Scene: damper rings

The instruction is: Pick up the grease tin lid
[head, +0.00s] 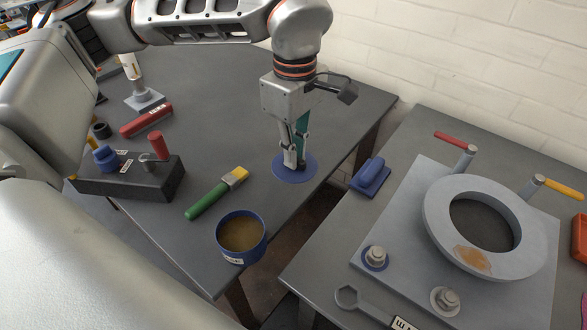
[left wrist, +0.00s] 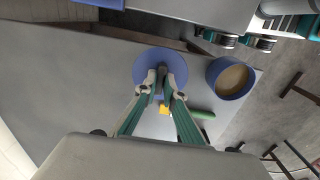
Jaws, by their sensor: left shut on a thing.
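The grease tin lid (head: 308,171) is a flat blue disc at the right edge of the left table. My left gripper (head: 295,163) points down over its middle, with the fingers shut on it. In the left wrist view the fingertips (left wrist: 161,74) meet at the centre of the lid (left wrist: 143,64), hiding what they grip there. I cannot tell whether the lid touches the table. The open blue grease tin (head: 241,252), with brown grease inside, stands nearer the table's front corner. It also shows in the left wrist view (left wrist: 230,78). My right gripper is not seen.
A green brush (head: 208,199) lies left of the lid, and a dark block (head: 130,184) with a red handle stands further left. A gap separates the left table from the right one, which holds a blue handled block (head: 370,178) and a large ring (head: 437,232).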

